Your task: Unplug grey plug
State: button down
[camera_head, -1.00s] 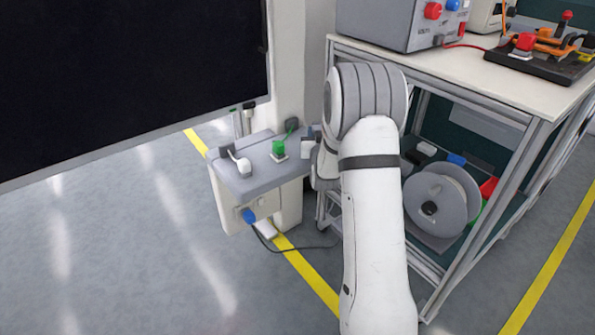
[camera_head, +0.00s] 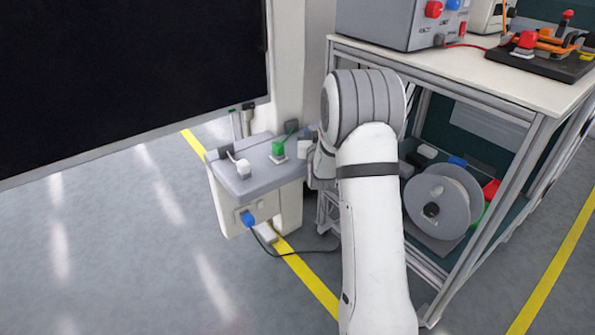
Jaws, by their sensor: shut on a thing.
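A grey-topped socket box (camera_head: 260,182) stands at the centre left, below the dark screen. On its top are a pale grey-white plug (camera_head: 243,168) with a cable, a green plug (camera_head: 278,148) with a cable, and a third pale block (camera_head: 304,148) right beside my wrist. A blue plug (camera_head: 249,217) sits on the front face, its black cable running to the floor. I cannot tell for sure which of the pale pieces is the grey plug. My arm comes up from the bottom and bends down behind itself; the wrist shows at the box's right edge. My gripper's jaws are hidden.
A workbench (camera_head: 470,73) stands close on the right, with a cable reel (camera_head: 443,206) on its lower shelf. The large dark screen (camera_head: 130,80) hangs at the left. Open floor (camera_head: 130,270) lies at the front left.

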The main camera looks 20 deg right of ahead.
jog(key=shift+f+b, duration=0.8)
jog(key=shift+b, duration=0.4)
jog(key=shift+f, duration=1.1)
jog(key=c, duration=0.9)
grip_release()
jog(key=shift+o, duration=0.3)
jog(key=o, duration=0.5)
jog(key=shift+c, duration=0.2)
jog(key=r+v, duration=0.1)
jog(key=v, duration=0.7)
jog(key=shift+r, duration=0.25)
